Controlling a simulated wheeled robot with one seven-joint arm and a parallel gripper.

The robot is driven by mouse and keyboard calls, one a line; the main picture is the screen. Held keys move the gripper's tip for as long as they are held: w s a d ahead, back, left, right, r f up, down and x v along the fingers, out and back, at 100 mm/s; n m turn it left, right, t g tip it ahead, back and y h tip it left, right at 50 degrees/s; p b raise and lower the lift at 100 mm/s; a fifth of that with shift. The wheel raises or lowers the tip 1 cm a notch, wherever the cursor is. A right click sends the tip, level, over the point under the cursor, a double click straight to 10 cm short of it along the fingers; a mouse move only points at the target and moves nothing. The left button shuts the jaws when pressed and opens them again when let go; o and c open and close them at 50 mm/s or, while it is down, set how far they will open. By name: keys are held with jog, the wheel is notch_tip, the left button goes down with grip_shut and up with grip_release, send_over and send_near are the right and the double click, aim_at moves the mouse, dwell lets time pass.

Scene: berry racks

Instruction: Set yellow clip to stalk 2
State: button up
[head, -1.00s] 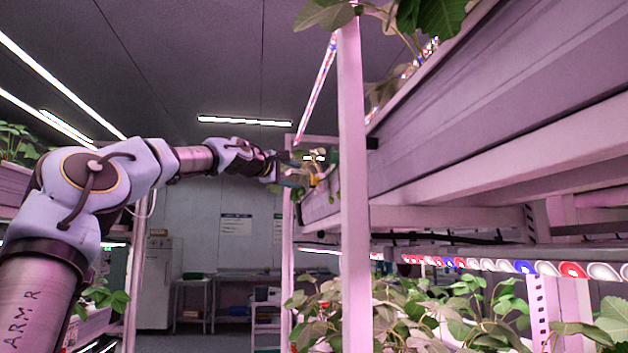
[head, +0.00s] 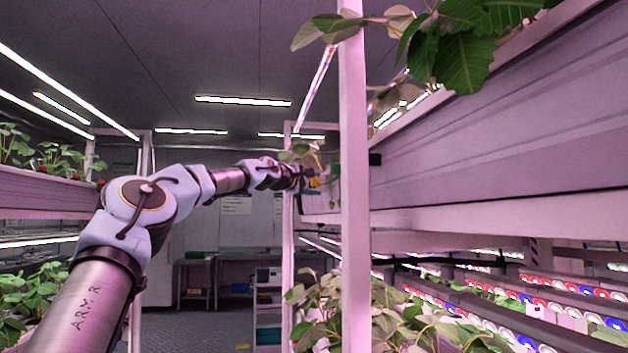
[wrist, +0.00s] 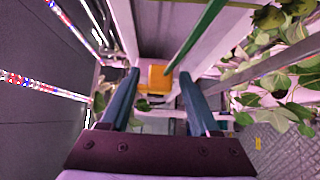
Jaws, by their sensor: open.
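My gripper (wrist: 159,72) is open, with its two dark blue fingers well apart. A yellow-orange block, seemingly the yellow clip (wrist: 154,78), shows beyond and between the fingertips, with gaps on both sides. A green stalk (wrist: 197,36) slants down from the upper right, and its lower end appears beside the clip. I cannot tell whether they touch or which number the stalk bears. In the head view my gripper (head: 306,181) is at the far end of the upper rack, and the small yellow clip (head: 313,184) is partly hidden there.
A white rack post (head: 354,180) stands in front, right of my arm. The long upper trough (head: 480,150) runs along the right. Leaves (wrist: 280,75) crowd the right of the wrist view. Another planted rack (head: 45,190) stands at left. The aisle floor (head: 200,325) is clear.

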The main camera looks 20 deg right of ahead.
jog(key=shift+c, duration=0.4)
grip_shut()
dwell(1.0)
